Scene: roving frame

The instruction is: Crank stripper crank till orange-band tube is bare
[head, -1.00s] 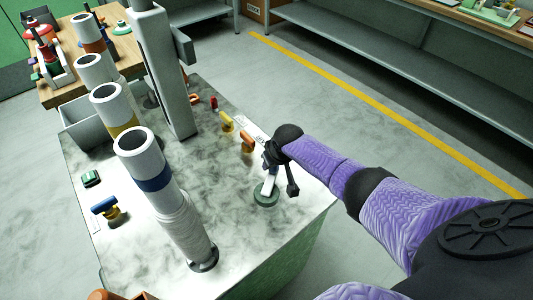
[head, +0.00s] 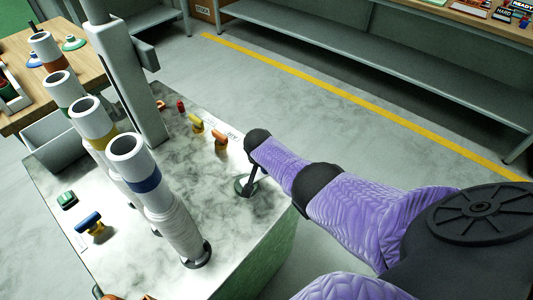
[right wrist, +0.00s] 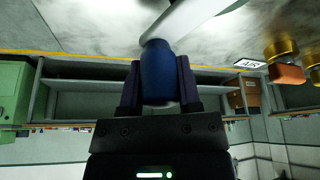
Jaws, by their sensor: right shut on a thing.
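My right gripper (right wrist: 158,88) is shut on the blue crank handle (right wrist: 157,66). A white crank arm (right wrist: 195,18) runs off from that handle. A white tube with an orange band (head: 56,65) stands at the far end of the tube row. Nearer are a yellow-band tube (head: 85,104) and a blue-band tube (head: 128,146) with a crumpled white sleeve below its band. My left gripper is out of view.
Open floor lies to the right, before the shelves (head: 380,55).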

